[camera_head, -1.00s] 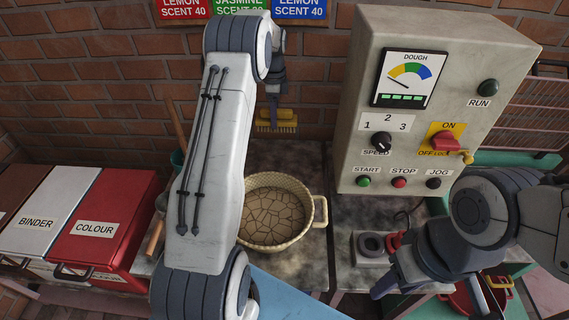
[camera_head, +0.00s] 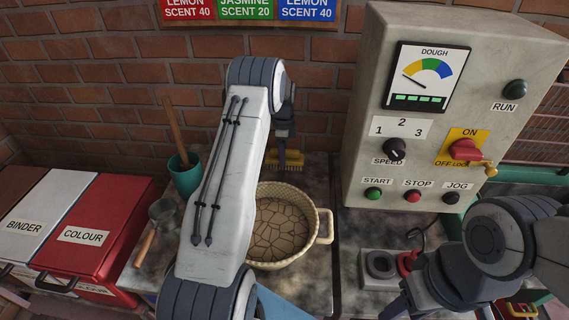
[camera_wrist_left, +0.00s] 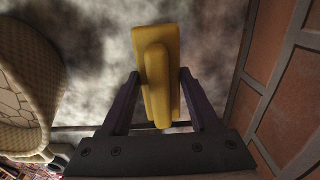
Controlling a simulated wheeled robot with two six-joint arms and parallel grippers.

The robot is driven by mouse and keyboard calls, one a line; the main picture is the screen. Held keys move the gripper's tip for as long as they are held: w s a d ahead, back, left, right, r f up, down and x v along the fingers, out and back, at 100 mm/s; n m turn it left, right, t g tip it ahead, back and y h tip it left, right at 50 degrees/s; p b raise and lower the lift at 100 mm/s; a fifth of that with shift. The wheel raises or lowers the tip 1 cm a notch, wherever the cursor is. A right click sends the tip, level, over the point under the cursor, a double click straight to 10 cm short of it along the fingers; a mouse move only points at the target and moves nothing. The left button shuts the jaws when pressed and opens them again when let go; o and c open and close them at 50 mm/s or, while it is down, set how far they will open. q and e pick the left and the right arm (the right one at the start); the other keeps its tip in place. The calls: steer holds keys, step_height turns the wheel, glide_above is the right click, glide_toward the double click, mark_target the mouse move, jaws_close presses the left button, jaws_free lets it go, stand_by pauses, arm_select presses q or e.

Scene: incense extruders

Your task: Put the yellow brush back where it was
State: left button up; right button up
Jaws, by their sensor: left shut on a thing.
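The yellow brush (camera_head: 287,158) is in my left gripper (camera_head: 284,138), behind the round woven basin and near the brick wall. In the left wrist view the brush (camera_wrist_left: 161,75) sits between the two dark fingers of the left gripper (camera_wrist_left: 160,100), with mottled grey worktop beyond it. I cannot tell whether the brush touches the worktop. My right gripper (camera_head: 397,306) is at the lower right of the head view, partly cut off by the frame; its jaws do not show clearly.
The basin (camera_head: 326,232) with cracked dough stands on the grey worktop (camera_head: 322,180). A teal cup (camera_head: 186,178) holding a wooden stick and a wooden-handled tool (camera_head: 146,246) lie left. The red COLOUR bin (camera_head: 90,240) is farther left. The control box (camera_head: 440,120) stands at right.

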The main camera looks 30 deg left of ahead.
arm_select(q)
step_height(320, 180, down, 4)
steer(key=shift+r+p, duration=0.15)
steer(key=shift+p, duration=0.25)
steer(key=shift+f, duration=0.25)
steer(key=o, duration=1.3)
steer(key=shift+d, duration=0.1)
steer(key=shift+r, duration=0.2)
step_height(320, 180, up, 12)
steer(key=shift+b, duration=1.15)
